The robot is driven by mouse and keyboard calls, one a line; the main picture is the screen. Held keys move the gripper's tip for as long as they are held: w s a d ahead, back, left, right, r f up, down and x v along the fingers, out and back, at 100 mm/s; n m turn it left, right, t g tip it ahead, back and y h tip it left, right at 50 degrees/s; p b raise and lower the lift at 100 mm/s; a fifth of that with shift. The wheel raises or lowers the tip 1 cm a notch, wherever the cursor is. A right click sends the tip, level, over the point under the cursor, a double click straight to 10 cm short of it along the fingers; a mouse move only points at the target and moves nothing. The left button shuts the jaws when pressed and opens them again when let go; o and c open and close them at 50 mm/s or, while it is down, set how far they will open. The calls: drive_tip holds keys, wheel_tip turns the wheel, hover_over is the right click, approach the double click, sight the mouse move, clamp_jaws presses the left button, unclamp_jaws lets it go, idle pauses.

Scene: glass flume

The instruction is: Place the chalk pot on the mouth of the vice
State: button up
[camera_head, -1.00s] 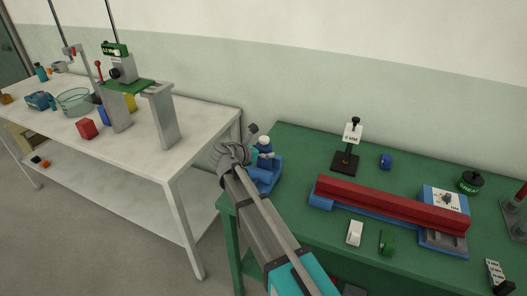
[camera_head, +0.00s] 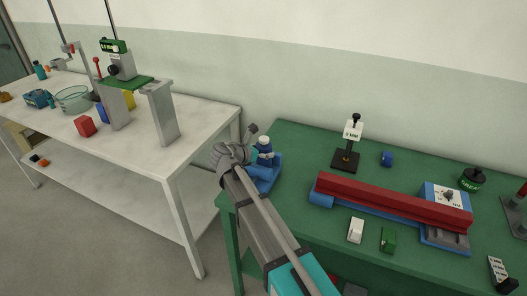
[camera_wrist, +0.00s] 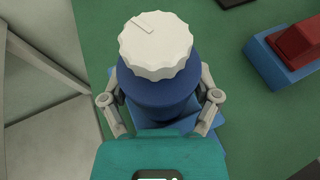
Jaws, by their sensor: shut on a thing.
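The chalk pot (camera_wrist: 160,82), a dark blue round pot with a white ridged lid, stands upright between the fingers of my gripper (camera_wrist: 160,104) in the wrist view. My gripper is shut on it. In the head view the pot (camera_head: 265,147) is partly hidden by my gripper (camera_head: 254,152). The blue vice (camera_head: 269,174) is at the left end of the green bench, directly below the pot. Most of the vice's mouth is hidden by the pot and gripper. I cannot tell whether the pot touches the vice.
The green bench (camera_head: 300,147) also carries a red bar (camera_head: 390,200) on a blue base, a black stand (camera_head: 347,158) with a label, and a white block (camera_head: 356,230). A white table (camera_head: 190,143) with lab gear stands to the left, across a gap.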

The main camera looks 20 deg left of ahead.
drive_tip(key=shift+f+b, duration=0.45)
drive_tip(key=o, duration=1.1)
drive_tip(key=shift+r, duration=0.15)
